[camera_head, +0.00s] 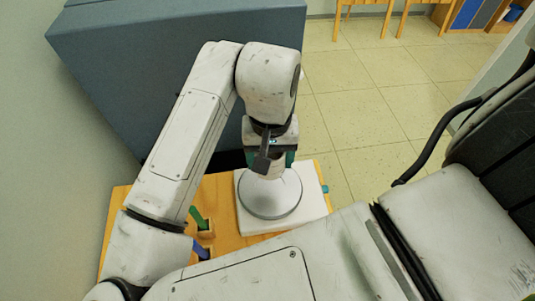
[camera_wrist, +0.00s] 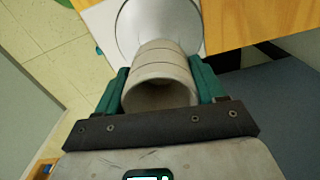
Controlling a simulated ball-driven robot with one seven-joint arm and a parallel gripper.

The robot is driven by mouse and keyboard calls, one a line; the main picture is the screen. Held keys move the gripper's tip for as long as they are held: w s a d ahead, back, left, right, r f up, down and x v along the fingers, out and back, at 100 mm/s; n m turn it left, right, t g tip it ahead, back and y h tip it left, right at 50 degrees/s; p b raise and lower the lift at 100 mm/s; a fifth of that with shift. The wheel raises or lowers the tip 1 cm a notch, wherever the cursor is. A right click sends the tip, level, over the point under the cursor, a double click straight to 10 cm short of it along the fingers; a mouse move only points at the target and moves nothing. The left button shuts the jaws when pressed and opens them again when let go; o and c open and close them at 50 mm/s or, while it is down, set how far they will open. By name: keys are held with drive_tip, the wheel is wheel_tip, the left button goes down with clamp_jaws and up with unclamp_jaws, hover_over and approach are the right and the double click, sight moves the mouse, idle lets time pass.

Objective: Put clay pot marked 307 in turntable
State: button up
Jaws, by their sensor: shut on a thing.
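The clay pot (camera_wrist: 160,72), pale beige with ring grooves, is between the green fingers of my gripper (camera_wrist: 159,82) in the wrist view, its open mouth facing the camera. No number shows on it. In the head view the pot (camera_head: 267,168) is partly hidden by my gripper (camera_head: 268,158), which is shut on it. The turntable (camera_head: 272,207) is a round grey-white disc on a white square slab, directly below the pot; it also shows in the wrist view (camera_wrist: 125,30). I cannot tell whether the pot touches the disc.
The wooden worktop (camera_head: 222,189) holds the slab near its right edge. A green tool (camera_head: 197,218) and a blue tool (camera_head: 201,249) stand in slots to the left. A large blue-grey block (camera_head: 110,80) stands behind. Tiled floor (camera_head: 370,120) is open to the right.

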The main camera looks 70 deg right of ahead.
drive_tip(key=shift+f+b, duration=3.4)
drive_tip(key=shift+f, duration=1.05)
drive_tip(key=shift+s, duration=0.1)
drive_tip(key=o, duration=1.2)
drive_tip(key=shift+r, duration=0.15)
drive_tip(key=shift+r+p, duration=3.7)
drive_tip(key=shift+r, duration=0.2)
